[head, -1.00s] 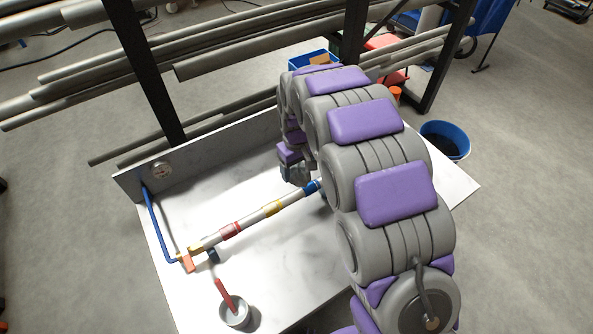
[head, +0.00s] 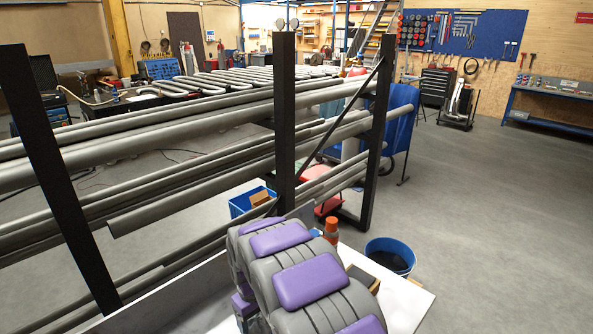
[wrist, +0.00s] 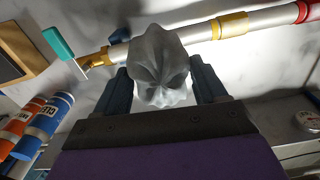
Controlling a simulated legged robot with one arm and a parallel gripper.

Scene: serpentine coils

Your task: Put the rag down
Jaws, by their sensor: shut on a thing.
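The rag (wrist: 160,68) is a crumpled grey cloth in the wrist view. My gripper (wrist: 160,85) is shut on it, with one dark finger on each side. The rag shows in front of the white marbled bench top; I cannot tell whether it touches the surface. In the head view my arm hides the gripper and the rag, and the bench top (head: 405,298) shows at the bottom right.
A pipe with coloured bands (wrist: 190,33) runs behind the rag. A teal-handled tool (wrist: 58,42), a wooden box (wrist: 18,50) and orange and blue cans (wrist: 42,125) lie left. A blue bucket (head: 390,255) stands beside the bench, below the pipe rack (head: 285,120).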

